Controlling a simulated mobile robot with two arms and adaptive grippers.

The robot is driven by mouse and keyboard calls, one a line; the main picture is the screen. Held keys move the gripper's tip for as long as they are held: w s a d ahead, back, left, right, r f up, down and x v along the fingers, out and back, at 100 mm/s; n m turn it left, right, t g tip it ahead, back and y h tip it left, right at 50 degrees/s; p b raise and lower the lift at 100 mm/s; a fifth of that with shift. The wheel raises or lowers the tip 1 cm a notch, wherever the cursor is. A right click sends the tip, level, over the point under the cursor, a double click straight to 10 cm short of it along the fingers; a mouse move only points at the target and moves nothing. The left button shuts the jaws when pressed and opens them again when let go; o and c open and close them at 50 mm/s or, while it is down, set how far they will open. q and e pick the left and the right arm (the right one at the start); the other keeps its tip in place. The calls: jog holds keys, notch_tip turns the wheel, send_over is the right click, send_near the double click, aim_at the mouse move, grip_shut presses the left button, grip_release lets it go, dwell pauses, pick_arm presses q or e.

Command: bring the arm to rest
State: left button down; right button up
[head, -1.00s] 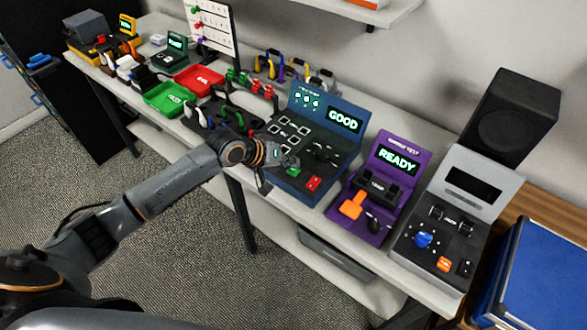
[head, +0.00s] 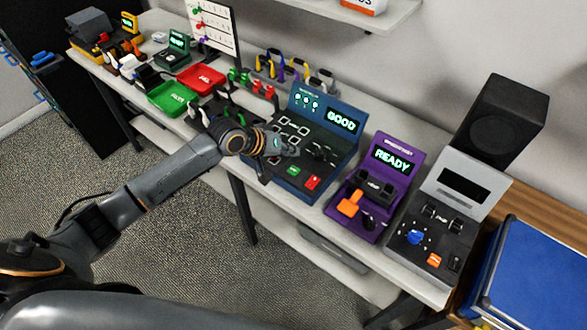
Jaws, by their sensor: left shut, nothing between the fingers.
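My left arm reaches in from the lower left of the head view. My left gripper (head: 284,148) is over the front left part of the blue test station (head: 338,101), whose screen reads GOOD. The gripper is shut with nothing in it, and its fingers are small and partly hidden against the dark panel. I cannot tell whether it touches the panel. The green button (head: 293,170) and red button (head: 312,183) of the station show in front of it. My right gripper is not in view.
A purple station (head: 398,145) reading READY and a grey station (head: 470,185) stand to the right. A green tray (head: 172,98) and a red tray (head: 201,79) lie to the left. The long white table (head: 330,212) is crowded; the floor (head: 190,245) before it is clear.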

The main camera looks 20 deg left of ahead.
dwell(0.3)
pick_arm(q)
jog(key=s+d+f+m+g, duration=0.1)
jog(key=s+d+f+m, duration=0.15)
jog(key=s, duration=0.45)
jog(key=s+d+f+m+g, duration=0.15)
jog(key=s+d, duration=0.25)
jog(key=s, duration=0.4)
jog(key=s+a+g+y, duration=0.1)
jog(key=s+a+y, duration=0.6)
jog(key=s, duration=1)
notch_tip(320, 180, down, 30)
jog(key=s+a+g+h+b, duration=0.1)
jog(key=a+g+h+b, duration=0.1)
jog(key=b, duration=0.3)
jog(key=s+a+f+b, duration=0.3)
jog(key=s+f+b, duration=0.1)
jog(key=s+f, duration=1.3)
notch_tip(320, 180, down, 4)
jog(key=shift+s+a+r+g+y, duration=0.1)
jog(key=shift+s+a+g+y, duration=0.05)
jog(key=shift+g+y, duration=0.2)
